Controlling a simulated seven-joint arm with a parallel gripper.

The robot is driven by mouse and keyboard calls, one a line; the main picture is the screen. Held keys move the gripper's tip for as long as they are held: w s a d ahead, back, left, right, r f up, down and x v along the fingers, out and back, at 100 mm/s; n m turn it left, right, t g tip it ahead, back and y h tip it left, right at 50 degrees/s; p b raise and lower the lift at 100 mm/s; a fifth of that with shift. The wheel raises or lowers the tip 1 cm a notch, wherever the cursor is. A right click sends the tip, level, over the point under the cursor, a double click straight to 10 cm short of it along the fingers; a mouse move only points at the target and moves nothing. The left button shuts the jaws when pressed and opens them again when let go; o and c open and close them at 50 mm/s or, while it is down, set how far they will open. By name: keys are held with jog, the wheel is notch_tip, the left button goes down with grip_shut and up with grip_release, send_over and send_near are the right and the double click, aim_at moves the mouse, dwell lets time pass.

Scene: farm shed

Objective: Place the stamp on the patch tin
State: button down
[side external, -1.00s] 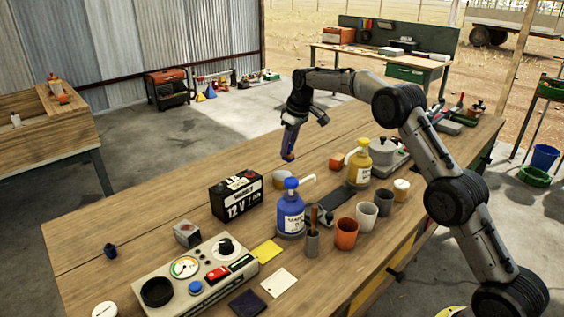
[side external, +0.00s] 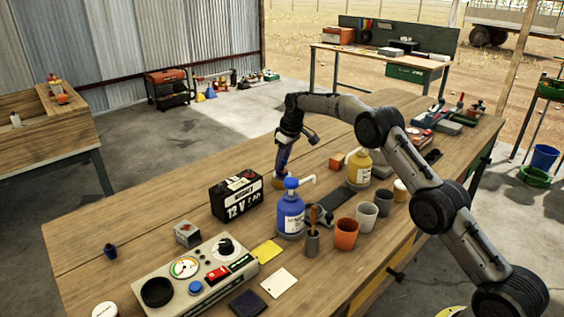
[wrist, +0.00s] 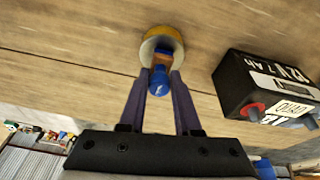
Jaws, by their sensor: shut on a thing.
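The stamp (wrist: 160,82), a small piece with a blue end and some orange, is shut between my gripper's fingers (wrist: 160,74) in the wrist view. The patch tin (wrist: 176,38), round with a yellow side and a pale top, is right at the fingertips, behind the stamp. In the side view my gripper (side external: 280,173) points down at the tin (side external: 281,184), which stands on the bench behind the blue pump bottle. The stamp's lower end looks at or just over the tin's top; I cannot tell whether they touch.
A black battery (side external: 236,196) stands close left of the tin. A blue pump bottle (side external: 291,214) stands in front of it, with a yellow pump bottle (side external: 359,168) to the right. Cups (side external: 346,233) stand nearer the front edge. The bench behind the battery is clear.

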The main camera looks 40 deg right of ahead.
jog(key=c, duration=0.6)
grip_release()
jog(key=shift+f, duration=0.1)
jog(key=v, duration=1.3)
jog(key=s+a+r+m+t, duration=0.1)
jog(key=s+a+r, duration=0.4)
jog(key=s, duration=0.5)
jog(key=s+a+r, duration=0.4)
jog(key=s+r, duration=0.3)
jog(key=s, duration=0.3)
jog(key=s+a+f, duration=0.1)
jog(key=s+f, duration=0.2)
jog(key=s, duration=0.6)
jog(key=s+a+f+t, duration=0.1)
jog(key=s+f, duration=0.2)
jog(key=s, duration=0.5)
jog(key=s+a+f+m, duration=0.1)
jog(key=s+a+f, duration=0.1)
jog(key=s, duration=0.7)
jog(key=shift+s+f+t, duration=0.3)
jog(key=shift+s+f, duration=0.05)
jog(key=shift+f, duration=0.3)
